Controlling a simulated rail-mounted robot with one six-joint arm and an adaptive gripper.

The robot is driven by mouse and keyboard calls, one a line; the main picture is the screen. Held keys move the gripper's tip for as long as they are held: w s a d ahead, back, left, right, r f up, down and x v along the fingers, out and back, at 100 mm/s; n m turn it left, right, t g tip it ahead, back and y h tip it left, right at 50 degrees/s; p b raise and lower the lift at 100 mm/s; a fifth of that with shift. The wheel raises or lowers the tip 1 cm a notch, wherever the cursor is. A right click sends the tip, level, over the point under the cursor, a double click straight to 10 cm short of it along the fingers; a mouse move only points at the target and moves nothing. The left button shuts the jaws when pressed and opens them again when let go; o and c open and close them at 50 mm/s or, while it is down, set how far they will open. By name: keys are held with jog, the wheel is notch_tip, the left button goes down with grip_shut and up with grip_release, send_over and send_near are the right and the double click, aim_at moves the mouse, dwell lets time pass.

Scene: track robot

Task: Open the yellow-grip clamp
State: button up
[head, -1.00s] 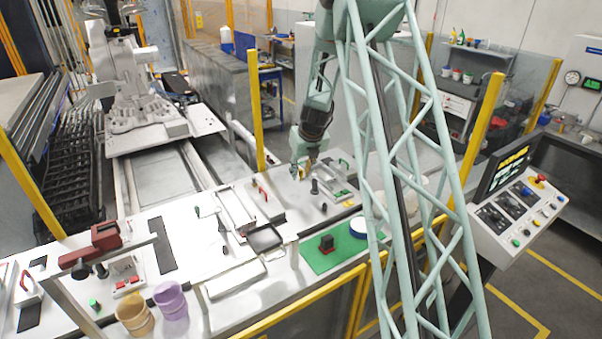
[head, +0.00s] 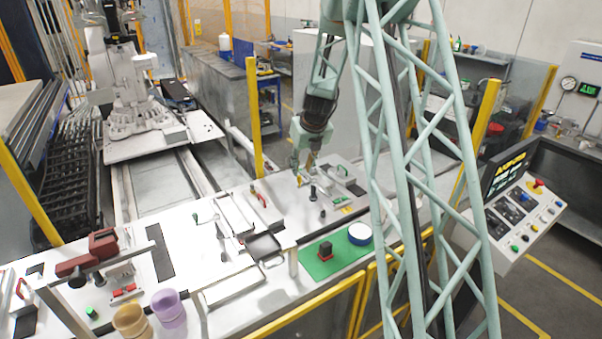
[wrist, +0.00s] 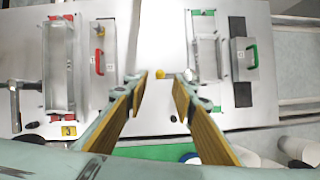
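My gripper (head: 304,168) is open and empty above the white worktop. In the wrist view its two tan-padded fingers (wrist: 160,88) stand apart. A small yellow knob (wrist: 159,73), which looks like the clamp's yellow grip, shows in the gap between the fingertips, near the left one. I cannot tell how far below the fingertips it is, and I see no finger closed on it. The rest of the clamp cannot be made out in the wrist view. In the head view the fingers hide the spot and I cannot pick out the yellow grip.
A panel with a red handle (wrist: 98,62) lies left of the gripper, and one with a green handle (wrist: 250,52) lies right. A black upright post (head: 312,192) stands close by. A green mat (head: 330,262) with a red-and-black block lies in front.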

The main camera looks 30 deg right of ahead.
jog(key=shift+v, duration=2.2)
jog(key=s+a+r+n+b, duration=0.6)
jog(key=s+a+n, duration=0.4)
jog(key=s+a, duration=0.15)
jog(key=s+a+r+n+b, duration=0.6)
jog(key=s+a+n, duration=0.35)
jog(key=s, duration=0.25)
jog(key=s+a+f+n+b, duration=0.3)
jog(key=s+n, duration=0.3)
jog(key=s, duration=0.5)
jog(key=s+a+f+n+b, duration=0.2)
jog(key=s+n, duration=0.4)
jog(key=s, duration=0.4)
jog(key=s+a+f+n+b, duration=0.3)
jog(key=s+a+n+b, duration=0.1)
jog(key=s, duration=0.7)
jog(key=shift+s+f+n+y+b, duration=0.35)
jog(key=shift+n+b, duration=0.3)
jog(key=shift+n, duration=0.4)
